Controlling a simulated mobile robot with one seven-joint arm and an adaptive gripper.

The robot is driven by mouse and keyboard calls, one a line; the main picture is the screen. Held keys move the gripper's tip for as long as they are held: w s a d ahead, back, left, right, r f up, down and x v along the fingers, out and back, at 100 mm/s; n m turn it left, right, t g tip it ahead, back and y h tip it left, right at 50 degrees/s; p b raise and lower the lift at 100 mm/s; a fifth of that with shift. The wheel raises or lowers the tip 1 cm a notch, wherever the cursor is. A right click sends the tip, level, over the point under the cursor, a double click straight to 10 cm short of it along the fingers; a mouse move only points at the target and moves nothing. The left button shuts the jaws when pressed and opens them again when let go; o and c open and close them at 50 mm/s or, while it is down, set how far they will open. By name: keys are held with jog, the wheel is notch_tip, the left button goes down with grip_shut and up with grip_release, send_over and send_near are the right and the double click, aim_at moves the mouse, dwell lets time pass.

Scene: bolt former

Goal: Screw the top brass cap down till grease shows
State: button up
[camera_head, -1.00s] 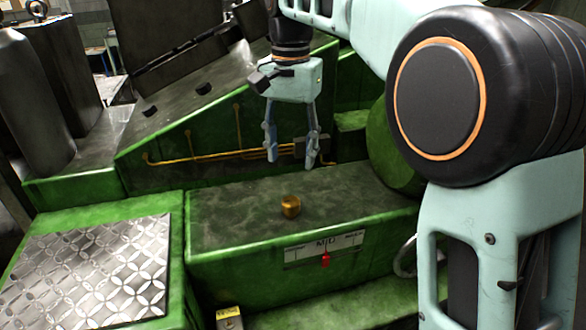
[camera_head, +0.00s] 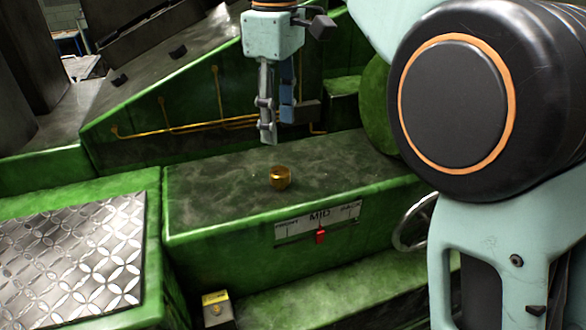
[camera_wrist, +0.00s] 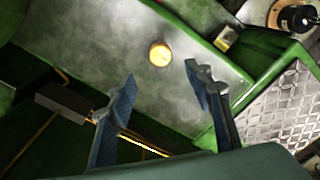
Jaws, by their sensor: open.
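The brass cap (camera_head: 280,177) stands on the flat dark top of the green machine block (camera_head: 215,200) in the head view. It also shows in the wrist view (camera_wrist: 160,54), beyond the fingertips and roughly between them. My gripper (camera_head: 277,130) hangs above and a little behind the cap, pointing down. In the wrist view its two fingers (camera_wrist: 160,78) are spread apart with nothing between them. The gripper does not touch the cap. No grease can be made out around the cap.
A scale plate marked MID with a red pointer (camera_head: 320,237) is on the block's front. A handwheel (camera_head: 415,222) is to the right. Yellow pipes (camera_head: 190,125) and a grey box run behind the gripper. A patterned metal plate (camera_head: 75,255) lies at the left.

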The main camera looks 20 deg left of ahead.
aim_at(280, 170)
notch_tip(280, 170, down, 11)
jog(key=shift+r+b, duration=0.1)
jog(key=shift+b, duration=0.95)
jog(key=shift+c, duration=0.4)
jog(key=c, duration=1.1)
